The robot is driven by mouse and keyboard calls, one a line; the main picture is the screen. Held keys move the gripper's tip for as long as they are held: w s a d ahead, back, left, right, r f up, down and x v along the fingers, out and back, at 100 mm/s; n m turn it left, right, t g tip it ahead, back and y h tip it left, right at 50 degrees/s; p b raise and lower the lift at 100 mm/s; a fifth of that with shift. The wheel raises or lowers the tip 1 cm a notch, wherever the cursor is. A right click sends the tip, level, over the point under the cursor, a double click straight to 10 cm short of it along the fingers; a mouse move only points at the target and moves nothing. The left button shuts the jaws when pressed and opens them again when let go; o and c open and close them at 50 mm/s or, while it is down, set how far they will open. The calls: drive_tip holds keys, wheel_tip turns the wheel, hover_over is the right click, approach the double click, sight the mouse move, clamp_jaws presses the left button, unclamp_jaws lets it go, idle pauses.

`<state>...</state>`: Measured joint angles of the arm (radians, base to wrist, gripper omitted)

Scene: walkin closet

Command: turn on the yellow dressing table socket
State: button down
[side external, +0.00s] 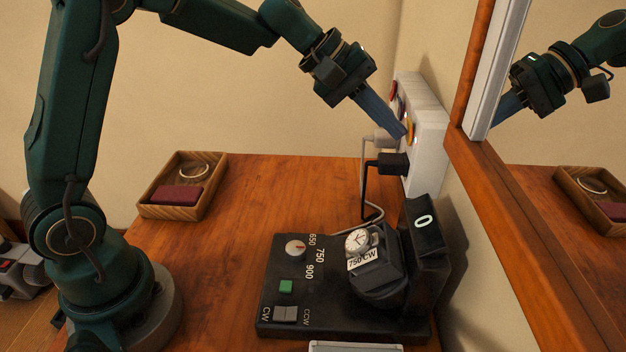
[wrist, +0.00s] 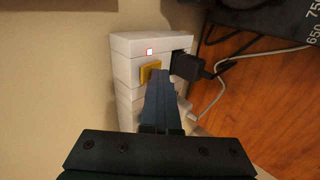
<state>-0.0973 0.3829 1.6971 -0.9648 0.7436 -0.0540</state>
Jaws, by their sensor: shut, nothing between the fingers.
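A white socket block (side external: 430,122) is fixed to the wall above the dressing table. It also shows in the wrist view (wrist: 122,45). Its yellow switch (wrist: 150,72) sits beside a black plug (wrist: 188,66); in the side view the switch (side external: 410,130) is partly behind my fingers.
A white plug (side external: 382,138) and cables hang from the block. A black watch winder (side external: 335,325) with a watch stands below it. A wooden tray (side external: 210,165) lies at the back left. A wood-framed mirror (side external: 475,150) bounds the right. The table's middle is clear.

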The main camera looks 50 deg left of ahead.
drive_tip(key=shift+w+d+r, duration=0.1)
drive_tip(key=shift+d+r, duration=0.05)
drive_tip(key=shift+r, duration=0.75)
drive_tip(key=shift+s+a, duration=0.3)
drive_tip(key=shift+a, duration=0.05)
drive_tip(key=s+a+f+v, duration=0.1)
drive_tip(key=v, duration=1.1)
drive_tip(key=shift+s+f, duration=0.2)
drive_tip(key=shift+a, duration=0.1)
